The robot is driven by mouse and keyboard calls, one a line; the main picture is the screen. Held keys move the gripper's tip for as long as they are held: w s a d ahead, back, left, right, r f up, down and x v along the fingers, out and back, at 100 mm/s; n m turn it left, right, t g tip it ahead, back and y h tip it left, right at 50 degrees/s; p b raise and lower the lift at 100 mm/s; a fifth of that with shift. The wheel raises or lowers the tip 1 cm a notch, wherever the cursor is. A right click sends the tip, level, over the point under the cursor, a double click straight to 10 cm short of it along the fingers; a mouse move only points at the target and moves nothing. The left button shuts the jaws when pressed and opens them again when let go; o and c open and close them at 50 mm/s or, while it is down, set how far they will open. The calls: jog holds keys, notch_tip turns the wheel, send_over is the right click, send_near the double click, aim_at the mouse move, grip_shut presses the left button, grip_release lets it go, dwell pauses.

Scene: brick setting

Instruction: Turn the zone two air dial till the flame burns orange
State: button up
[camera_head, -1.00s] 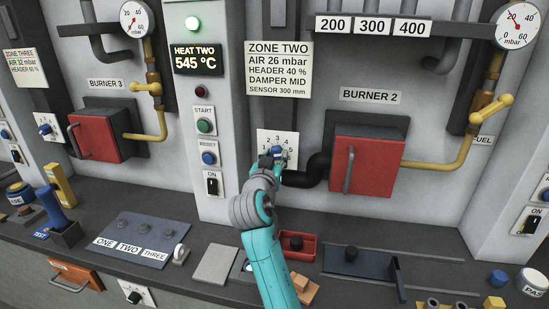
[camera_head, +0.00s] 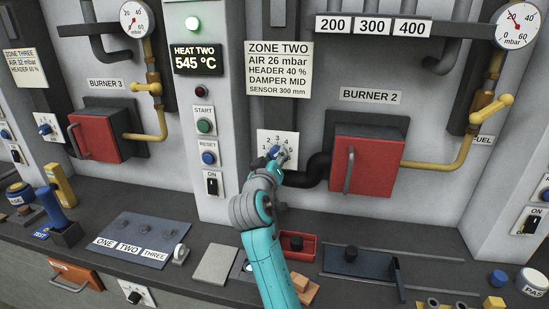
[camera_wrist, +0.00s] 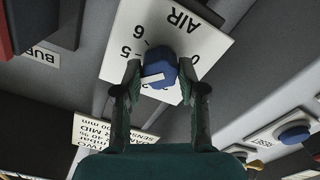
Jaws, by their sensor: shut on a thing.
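The zone two air dial is a blue knob (camera_wrist: 160,72) on a white plate (camera_wrist: 215,45) marked AIR with numbers, upside down in the wrist view. A white mark shows on the knob's lower left face. My gripper (camera_wrist: 161,68) is shut on the knob, one finger on each side. In the head view my gripper (camera_head: 278,154) covers much of the dial plate (camera_head: 264,138). The Burner 2 red door (camera_head: 362,165) stands right of it. No flame shows in either view.
The zone two card (camera_head: 278,68) hangs above the dial and reads AIR 26 mbar. A black pipe (camera_head: 308,170) runs close right of my gripper. The switch column (camera_head: 206,150) stands to the left. The counter below holds a red tray (camera_head: 298,246) and a dark slider block (camera_head: 355,260).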

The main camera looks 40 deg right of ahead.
dwell(0.4)
jog(key=o, duration=1.1)
jog(key=shift+o, duration=0.2)
jog(key=shift+a, duration=0.1)
jog(key=v, duration=1.2)
